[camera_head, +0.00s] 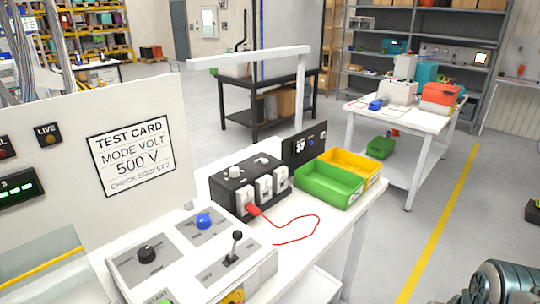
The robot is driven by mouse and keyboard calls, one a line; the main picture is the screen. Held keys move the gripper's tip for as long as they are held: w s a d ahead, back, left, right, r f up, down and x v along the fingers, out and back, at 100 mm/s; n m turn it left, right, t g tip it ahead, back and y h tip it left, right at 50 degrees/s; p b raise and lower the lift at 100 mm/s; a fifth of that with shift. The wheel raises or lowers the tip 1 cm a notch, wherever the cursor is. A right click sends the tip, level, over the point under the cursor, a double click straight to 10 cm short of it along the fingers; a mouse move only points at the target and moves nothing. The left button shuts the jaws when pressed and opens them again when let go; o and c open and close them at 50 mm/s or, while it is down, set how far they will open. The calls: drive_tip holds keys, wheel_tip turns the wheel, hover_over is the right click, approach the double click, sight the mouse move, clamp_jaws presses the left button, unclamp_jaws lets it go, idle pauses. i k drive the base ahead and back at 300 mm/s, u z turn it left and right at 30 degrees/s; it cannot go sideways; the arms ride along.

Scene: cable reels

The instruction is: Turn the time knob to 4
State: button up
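A white control panel (222,275) at the lower left carries a black knob (147,254) and a blue knob (204,221), each on a grey plate. A black-ball lever (234,248) stands on the same panel. The print around the knobs is too small to read, so I cannot tell which is the time knob or where either points. A black box (222,188) behind the panel has a pale knob (235,172) on top. My gripper is not in view.
A card (130,155) reads "TEST CARD, MODE VOLT, 500 V, CHECK SOCKET 2". A red plug (253,209) with a red lead sits at the black box's front. Green (328,186) and yellow (352,163) bins stand right of it. A white overhead bar (250,57) spans the bench.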

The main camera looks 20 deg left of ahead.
sight(234, 171)
drive_tip(key=u, duration=0.25)
drive_tip(key=i, duration=0.7)
drive_tip(key=u, duration=0.6)
